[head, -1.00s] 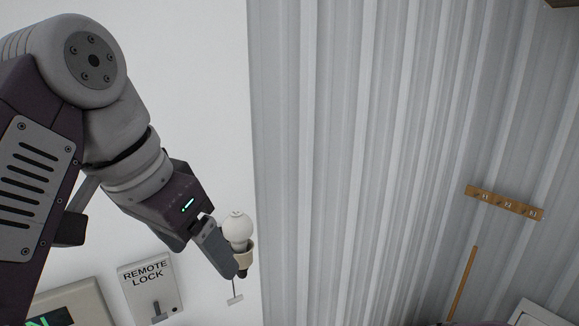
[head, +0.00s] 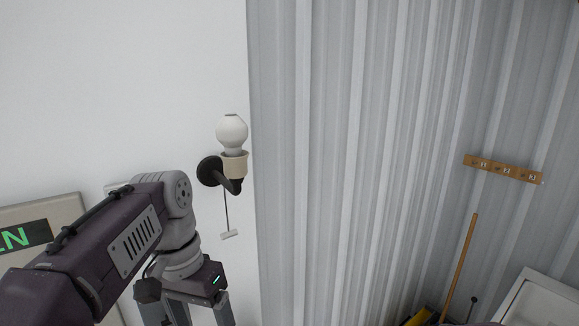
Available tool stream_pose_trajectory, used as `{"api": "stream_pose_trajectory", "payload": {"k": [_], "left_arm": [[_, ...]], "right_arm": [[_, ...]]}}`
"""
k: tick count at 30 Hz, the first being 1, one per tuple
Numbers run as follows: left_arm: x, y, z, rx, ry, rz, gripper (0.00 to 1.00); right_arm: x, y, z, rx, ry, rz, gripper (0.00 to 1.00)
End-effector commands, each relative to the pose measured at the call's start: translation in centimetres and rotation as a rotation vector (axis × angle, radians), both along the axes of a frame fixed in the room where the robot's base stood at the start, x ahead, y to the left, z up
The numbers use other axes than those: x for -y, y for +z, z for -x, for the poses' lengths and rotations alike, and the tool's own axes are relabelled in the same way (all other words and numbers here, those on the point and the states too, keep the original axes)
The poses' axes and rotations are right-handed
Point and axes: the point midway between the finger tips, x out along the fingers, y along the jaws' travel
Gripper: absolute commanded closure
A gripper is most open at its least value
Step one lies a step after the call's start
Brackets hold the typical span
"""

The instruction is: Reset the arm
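My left arm comes in from the lower left, folded low. My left gripper (head: 194,312) hangs at the bottom edge of the head view, with its fingers spread apart and nothing seen between them. The fingertips are cut off by the frame edge. The gripper is below and apart from the wall lamp. My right gripper is not in view.
A wall lamp (head: 209,171) with a white bulb (head: 232,132) and a pull cord handle (head: 229,234) is on the white wall. A green-lettered panel (head: 68,208) is at left. A peg rail (head: 503,169) and a wooden pole (head: 461,268) are at right.

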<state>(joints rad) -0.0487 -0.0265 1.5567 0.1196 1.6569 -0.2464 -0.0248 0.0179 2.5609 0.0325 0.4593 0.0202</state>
Motion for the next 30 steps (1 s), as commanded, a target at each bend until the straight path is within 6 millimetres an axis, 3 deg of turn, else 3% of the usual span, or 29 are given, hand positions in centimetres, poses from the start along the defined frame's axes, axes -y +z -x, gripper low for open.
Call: {"api": "stream_pose_trajectory", "payload": {"k": [1,3,6,9,12,14,18,30], "left_arm": [[-0.3,-6.9,0.3,-0.045,0.031,-0.010,0.21],[-0.9,-13.3,1.0,-0.083,0.076,-0.029,0.21],[-1.7,-22.0,2.9,-0.118,0.142,-0.061,0.21],[-2.6,-28.7,5.7,-0.110,0.208,-0.092,0.21],[-3.1,-31.3,7.0,-0.040,0.263,-0.106,0.21],[-3.3,-32.0,6.1,0.023,0.288,-0.103,0.21],[-3.3,-31.9,3.4,0.131,0.327,-0.088,0.21],[-3.3,-31.8,3.3,0.133,0.333,-0.087,0.21]], "right_arm": [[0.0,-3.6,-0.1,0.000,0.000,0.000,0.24],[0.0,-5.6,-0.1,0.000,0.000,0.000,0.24],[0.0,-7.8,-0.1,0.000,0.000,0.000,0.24],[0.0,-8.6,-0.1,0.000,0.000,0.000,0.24],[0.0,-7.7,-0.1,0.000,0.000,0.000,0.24],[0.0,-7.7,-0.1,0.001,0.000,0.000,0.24],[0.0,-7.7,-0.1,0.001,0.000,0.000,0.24],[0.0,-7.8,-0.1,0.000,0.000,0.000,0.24]]}}
